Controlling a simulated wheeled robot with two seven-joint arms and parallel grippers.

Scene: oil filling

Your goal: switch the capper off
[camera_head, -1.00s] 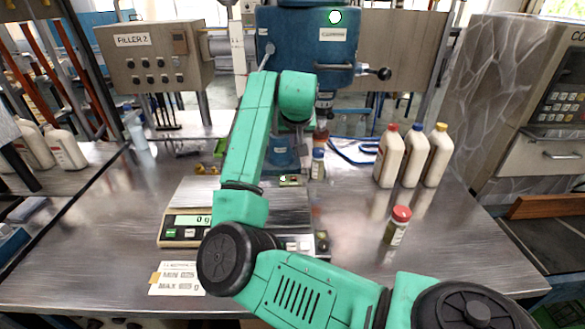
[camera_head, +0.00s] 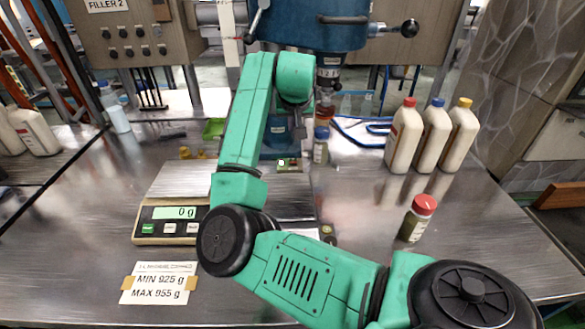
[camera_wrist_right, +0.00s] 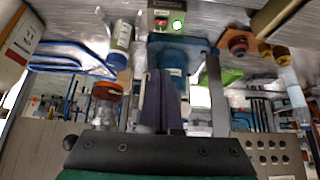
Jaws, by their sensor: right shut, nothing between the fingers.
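The capper (camera_head: 310,25) is the blue machine at the top centre of the head view; its upper part is cut off. Its small switch box (camera_head: 290,165) sits low at the capper's foot, with a pale lit spot on its face. In the right wrist view the switch box (camera_wrist_right: 165,19) is at the top, showing green and red parts and a bright white spot. My right gripper (camera_wrist_right: 163,82) is shut and empty, its fingers pointing toward the box with a gap in the picture. In the head view its fingers are largely hidden by my wrist. My left gripper is out of view.
A scale (camera_head: 170,228) reading 0 g stands left of my forearm. A red-capped jar (camera_head: 415,222) stands on the right of the table, with several white bottles (camera_head: 405,137) behind. A small jar (camera_head: 320,150) stands just right of the switch box.

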